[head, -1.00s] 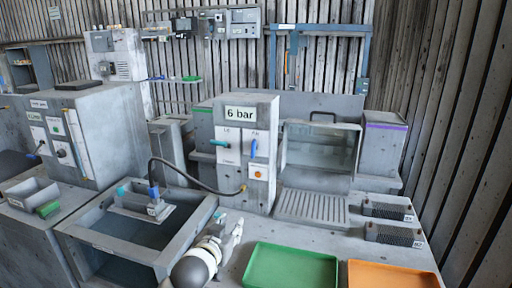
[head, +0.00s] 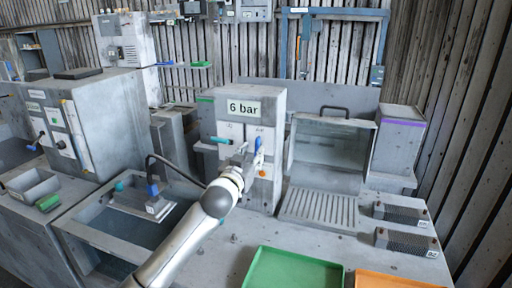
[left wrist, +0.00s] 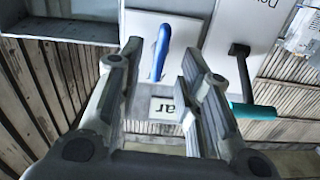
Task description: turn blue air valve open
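The blue valve handle (head: 259,151) is on the front of the grey "6 bar" housing (head: 268,103), at the right of its two white panels. It points up and tilts slightly. My left gripper (head: 243,158) is raised in front of the panel, just left of the blue handle. In the left wrist view the gripper (left wrist: 162,54) is open, and the blue handle (left wrist: 161,55) shows between its fingers; I cannot tell whether it touches them. A teal handle (head: 219,141) lies sideways on the left panel. My right gripper is not in view.
An orange knob (head: 262,173) sits below the blue handle. A black hose (head: 172,162) runs left of the housing over a sunken basin (head: 100,240). A glass-fronted box (head: 328,150) stands to the right. Green (head: 292,270) and orange trays (head: 390,281) lie at the front.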

